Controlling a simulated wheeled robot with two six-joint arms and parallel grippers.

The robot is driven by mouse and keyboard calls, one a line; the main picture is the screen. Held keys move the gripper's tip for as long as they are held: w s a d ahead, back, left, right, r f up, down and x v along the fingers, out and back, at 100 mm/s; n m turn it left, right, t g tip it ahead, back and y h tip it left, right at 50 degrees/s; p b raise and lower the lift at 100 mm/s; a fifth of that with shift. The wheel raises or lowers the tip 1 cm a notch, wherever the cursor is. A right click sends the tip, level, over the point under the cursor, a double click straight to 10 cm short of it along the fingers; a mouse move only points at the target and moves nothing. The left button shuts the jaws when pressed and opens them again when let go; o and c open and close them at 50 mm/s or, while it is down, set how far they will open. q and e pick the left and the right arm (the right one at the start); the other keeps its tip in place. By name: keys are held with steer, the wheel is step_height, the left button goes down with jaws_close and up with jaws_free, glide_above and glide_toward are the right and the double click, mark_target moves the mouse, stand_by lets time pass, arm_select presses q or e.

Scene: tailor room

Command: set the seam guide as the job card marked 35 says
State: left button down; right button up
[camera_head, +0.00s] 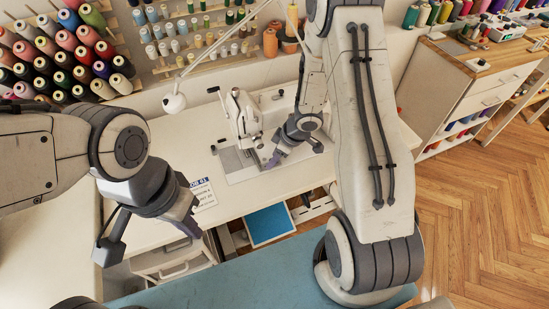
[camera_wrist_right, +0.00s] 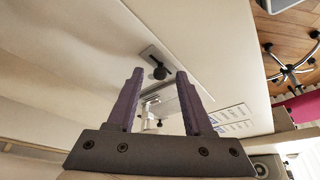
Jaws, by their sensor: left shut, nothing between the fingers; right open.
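The white sewing machine (camera_head: 243,115) stands at the back of the table, with a metal plate at its base. My right gripper (camera_head: 273,162) is low beside the machine's bed. In the right wrist view its fingers (camera_wrist_right: 160,76) are open and empty. A black knob on a slotted metal plate, seemingly the seam guide (camera_wrist_right: 159,73), shows between and beyond the fingertips. I cannot tell its setting. A printed job card (camera_head: 203,194) lies on the table, partly behind my left arm; its text is too small to read surely. My left gripper (camera_head: 190,228) is shut and empty over the table's front.
The white table (camera_head: 235,195) is mostly clear around the machine. A lamp head (camera_head: 174,103) hangs at its back left. Thread racks (camera_head: 60,50) line the wall. A drawer cabinet (camera_head: 480,90) stands right. A blue surface (camera_head: 270,282) lies in front.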

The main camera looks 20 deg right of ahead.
jaws_close()
stand_by(1.4)
